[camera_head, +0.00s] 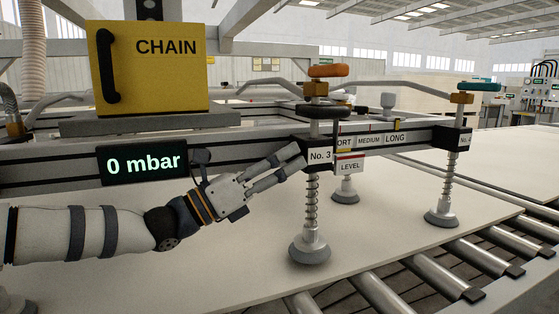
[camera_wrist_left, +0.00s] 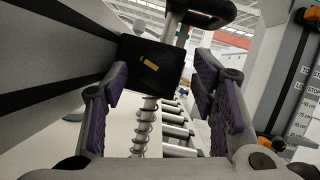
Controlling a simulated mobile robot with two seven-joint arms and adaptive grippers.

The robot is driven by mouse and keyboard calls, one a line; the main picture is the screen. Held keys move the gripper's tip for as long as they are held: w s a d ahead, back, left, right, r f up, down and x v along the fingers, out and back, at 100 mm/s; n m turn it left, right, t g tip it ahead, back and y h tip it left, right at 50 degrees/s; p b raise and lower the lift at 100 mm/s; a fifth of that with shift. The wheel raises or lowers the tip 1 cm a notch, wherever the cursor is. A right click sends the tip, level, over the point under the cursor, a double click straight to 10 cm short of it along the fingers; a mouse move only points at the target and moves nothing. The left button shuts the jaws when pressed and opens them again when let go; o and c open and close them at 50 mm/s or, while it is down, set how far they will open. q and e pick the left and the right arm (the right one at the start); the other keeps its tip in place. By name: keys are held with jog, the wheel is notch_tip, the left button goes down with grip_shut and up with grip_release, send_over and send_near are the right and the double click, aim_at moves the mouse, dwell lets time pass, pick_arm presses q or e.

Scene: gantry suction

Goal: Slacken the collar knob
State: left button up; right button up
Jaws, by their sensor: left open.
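The No. 3 collar (camera_head: 319,157) sits on the beam with a spring rod and suction cup (camera_head: 309,250) below it. A round black knob (camera_head: 318,110) shows above the collar on the same rod, under an orange lever (camera_head: 328,70). I cannot tell for sure which part is the collar knob. My left gripper (camera_head: 291,162) is just left of the No. 3 collar with its fingers apart. In the left wrist view a black block with a yellow mark (camera_wrist_left: 152,62) lies ahead, between the purple pads; contact cannot be told. My right gripper is out of view.
A yellow CHAIN box (camera_head: 150,75) stands on the beam above a 0 mbar display (camera_head: 142,163). Another suction cup (camera_head: 441,215) with a teal lever (camera_head: 478,86) is at the right. A pale sheet (camera_head: 200,270) lies below, beside rollers (camera_head: 470,265).

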pick_arm(q)
jog(key=c, duration=1.2)
jog(key=shift+o, duration=0.2)
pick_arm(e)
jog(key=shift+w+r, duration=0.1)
pick_arm(q)
jog(key=n+t+y+p, duration=0.1)
jog(key=n, duration=0.2)
jog(key=n+y+p, duration=0.1)
jog(key=n+p, duration=0.1)
jog(key=n, duration=0.1)
jog(key=n+t+y+p, duration=0.1)
jog(key=n+p, duration=0.1)
jog(key=n, duration=0.1)
jog(key=shift+s+r+t+y, duration=0.2)
jog(key=shift+r+t+y, duration=0.1)
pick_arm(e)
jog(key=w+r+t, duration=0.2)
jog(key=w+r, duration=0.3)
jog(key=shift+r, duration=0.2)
pick_arm(q)
jog(key=shift+f, duration=0.1)
